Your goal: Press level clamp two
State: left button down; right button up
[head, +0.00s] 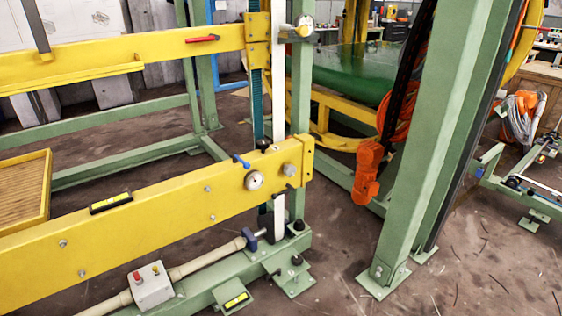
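No part labelled as level clamp two can be told apart for sure. A yellow lower beam (150,220) carries a blue lever (241,161), a round dial (254,180) and a black level vial with a yellow window (111,202). A blue handle (250,239) is on the pipe-like bar below the lower beam. A second level vial (235,299) is on the green base plate. Neither of my grippers shows in the head view.
A green post (425,150) rises at centre right. An orange hook block (367,172) hangs left of it. Bare floor (335,240) lies between the base and post.

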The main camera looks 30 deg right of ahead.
aim_at(235, 157)
jog(key=z, duration=1.45)
jog(key=i, duration=0.5)
